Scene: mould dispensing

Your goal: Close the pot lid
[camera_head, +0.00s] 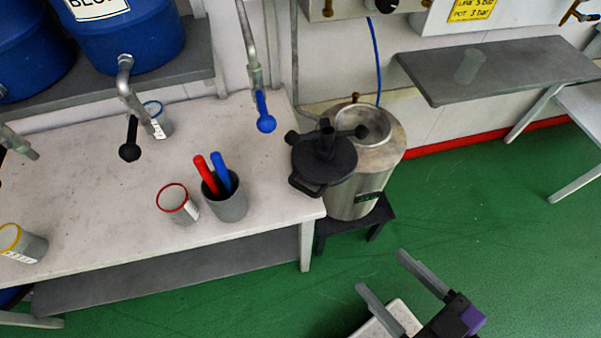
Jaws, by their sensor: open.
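The pot (375,183) is a steel cylinder on a dark low stand, right of the white table. Its top shows a round opening (367,124). The black lid (325,162), with a knobbed handle on top, is swung to the left of the opening and overlaps the pot's front left side. The opening is largely uncovered. My gripper (390,278) is at the bottom right, its two grey fingers apart and empty. It is well apart from the pot and lid in the picture.
A blue-handled tap (265,112) hangs near the lid. A grey shelf (500,65) is at right. Green floor is clear.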

